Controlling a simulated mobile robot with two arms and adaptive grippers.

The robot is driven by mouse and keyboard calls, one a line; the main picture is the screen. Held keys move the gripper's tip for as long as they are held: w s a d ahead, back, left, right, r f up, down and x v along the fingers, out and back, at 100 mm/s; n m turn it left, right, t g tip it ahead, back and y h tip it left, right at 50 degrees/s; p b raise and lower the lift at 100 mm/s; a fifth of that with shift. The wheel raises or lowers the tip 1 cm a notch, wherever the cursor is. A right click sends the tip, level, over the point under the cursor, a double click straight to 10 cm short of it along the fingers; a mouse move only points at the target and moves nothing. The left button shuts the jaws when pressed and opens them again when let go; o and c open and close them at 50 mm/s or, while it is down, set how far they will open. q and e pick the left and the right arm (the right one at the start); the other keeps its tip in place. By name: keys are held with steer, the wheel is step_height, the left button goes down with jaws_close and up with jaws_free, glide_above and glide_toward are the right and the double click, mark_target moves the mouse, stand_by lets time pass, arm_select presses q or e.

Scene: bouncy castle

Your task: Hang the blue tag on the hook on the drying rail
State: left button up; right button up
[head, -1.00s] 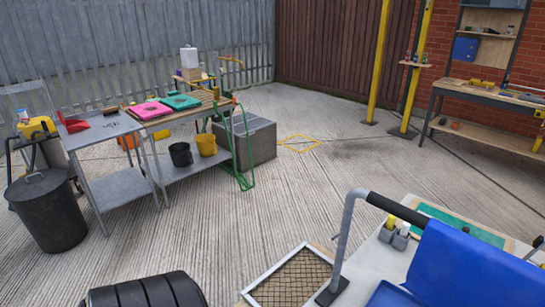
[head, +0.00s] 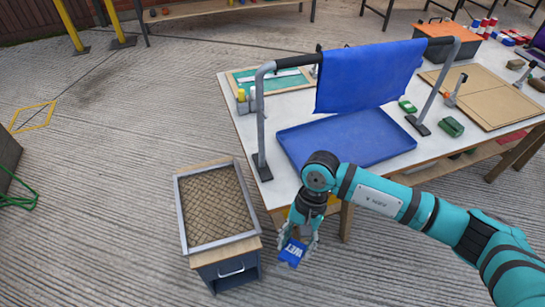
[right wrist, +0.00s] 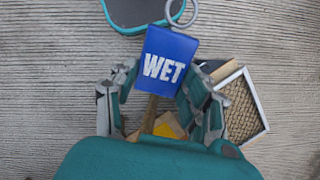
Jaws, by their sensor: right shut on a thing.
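The blue tag (head: 292,252), lettered "WET", is in my right gripper (head: 298,239), which is shut on it. In the right wrist view the tag (right wrist: 166,60) sits between the fingers, with a grey ring (right wrist: 182,11) at its far end. The gripper hangs low in front of the table, beyond its front edge and right of the small cabinet. The drying rail (head: 261,120) is a grey frame with a black-sleeved bar, standing on the table with a blue cloth (head: 370,77) over it. I cannot make out the hook clearly. My left gripper is not in view.
A blue tray (head: 345,140) lies under the rail on the white table (head: 243,125). The cabinet with a framed mesh top (head: 217,205) stands left of the table. A wooden board (head: 487,95) and green items lie at the right. Open concrete floor lies at the left.

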steer(key=w+a+r+m+t+y+p, duration=0.3)
steer(key=w+a+r+m+t+y, duration=0.45)
steer(key=m, duration=0.65)
steer(key=w+d+r+m+t+p, duration=0.2)
steer(key=w+d+r+m+t, duration=0.2)
steer(key=w+m+t, duration=0.6)
steer(key=shift+n+t, duration=0.35)
steer(key=shift+n, duration=0.05)
steer(key=shift+w+a+f+b, duration=0.3)
steer(key=shift+w+a+b, duration=0.2)
steer(key=shift+w+b, duration=0.65)
steer(key=shift+w+a+f+b, duration=0.4)
steer(key=shift+w+b, duration=0.4)
steer(key=shift+w, duration=0.75)
steer(key=shift+w+a+f+b, duration=0.25)
steer(key=shift+w+a+b, duration=0.3)
steer(key=shift+w+b, duration=0.6)
steer(key=shift+w, duration=0.2)
